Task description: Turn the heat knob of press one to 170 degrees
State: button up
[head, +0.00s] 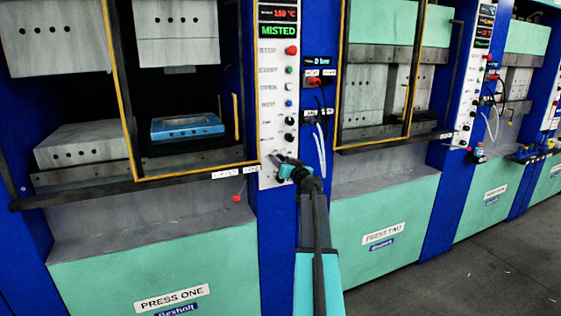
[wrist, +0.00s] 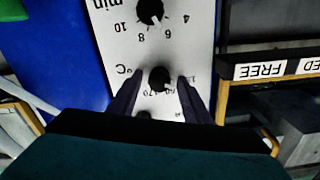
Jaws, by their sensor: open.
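Press one's heat knob (wrist: 159,78) is a round black knob with a white pointer mark, beside an upside-down "°C" on the white panel in the wrist view. Its pointer aims toward the lower right, near partly covered scale numbers. My gripper (wrist: 160,77) is open, one dark finger on each side of the knob; I cannot tell whether they touch it. In the head view my gripper (head: 283,160) is at the panel's lower end and hides the knob. The panel's display (head: 279,14) shows a red figure that looks like 150 °C.
A green "MISTED" sign (head: 278,31) sits under the display. Another black knob (wrist: 150,11) with a minute scale is near the heat knob. Press one's open bay (head: 185,165), holding a blue framed piece (head: 186,126), is left of the panel. Press two (head: 383,215) stands to the right.

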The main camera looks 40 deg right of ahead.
dwell(0.3)
jog(key=c, duration=1)
jog(key=shift+a, duration=0.1)
jog(key=shift+c, duration=0.2)
